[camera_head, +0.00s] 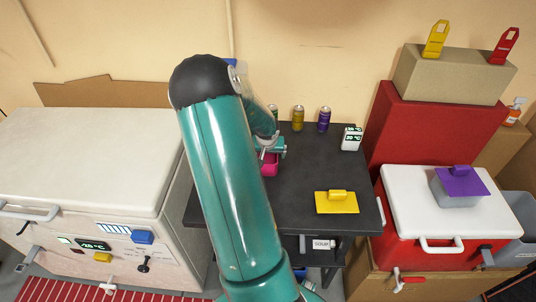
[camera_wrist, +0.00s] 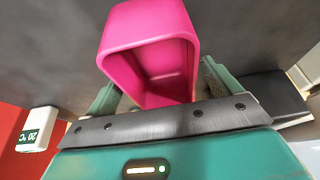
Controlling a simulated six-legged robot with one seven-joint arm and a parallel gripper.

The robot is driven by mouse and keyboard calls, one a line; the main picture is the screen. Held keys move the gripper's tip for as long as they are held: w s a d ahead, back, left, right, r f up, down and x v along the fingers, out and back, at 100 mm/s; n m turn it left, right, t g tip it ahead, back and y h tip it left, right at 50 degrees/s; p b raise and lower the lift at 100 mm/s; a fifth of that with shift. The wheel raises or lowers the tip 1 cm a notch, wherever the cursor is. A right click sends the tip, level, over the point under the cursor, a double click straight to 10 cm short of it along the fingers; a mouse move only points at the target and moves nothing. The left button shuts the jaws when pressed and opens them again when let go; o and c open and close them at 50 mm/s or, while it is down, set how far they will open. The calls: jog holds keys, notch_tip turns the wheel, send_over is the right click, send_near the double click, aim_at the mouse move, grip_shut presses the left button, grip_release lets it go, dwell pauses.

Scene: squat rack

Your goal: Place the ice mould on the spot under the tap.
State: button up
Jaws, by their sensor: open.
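A pink open-topped box, which I take to be the ice mould (camera_wrist: 148,28), fills the upper middle of the wrist view, its hollow facing the camera. In the head view the pink mould (camera_head: 269,168) shows on the dark table, partly hidden by my arm. My gripper (camera_head: 272,150) is at the mould; in the wrist view my gripper (camera_wrist: 160,88) is open, with a green finger on each side of it. I cannot tell whether the fingers touch it. I cannot clearly make out a tap or the spot under it.
The dark table (camera_head: 302,170) holds a yellow handled piece (camera_head: 337,203), a white temperature display (camera_head: 351,139) and several cans (camera_head: 324,119) at the back. A white chest freezer (camera_head: 80,160) stands left. A red cooler (camera_head: 398,238) stands right, with a purple-lidded box (camera_head: 460,182) on top.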

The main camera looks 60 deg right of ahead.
jog(key=v, duration=1.1)
jog(key=shift+r, duration=0.3)
jog(key=shift+a, duration=0.2)
jog(key=w+a+r+n+t+y, duration=0.1)
jog(key=w+a+r+n, duration=0.2)
jog(key=a, duration=0.6)
jog(key=w+a+r+n+t+y, duration=0.1)
jog(key=w+a+r+y, duration=0.15)
jog(key=a+r, duration=0.45)
jog(key=w+a+r+n+t+y, duration=0.15)
jog(key=w+a, duration=0.25)
jog(key=a, duration=0.6)
jog(key=s+a+r+n, duration=0.3)
jog(key=s+a, duration=0.2)
jog(key=a, duration=0.4)
jog(key=s+a+r+n, duration=0.4)
jog(key=s+a, duration=0.1)
jog(key=a, duration=0.5)
jog(key=shift+s+a+r+h, duration=0.25)
jog(key=shift+s+a+h, duration=0.05)
jog(key=shift+h, duration=0.1)
jog(key=shift+o, duration=0.4)
jog(key=shift+s+a, duration=0.2)
jog(key=shift+s, duration=0.1)
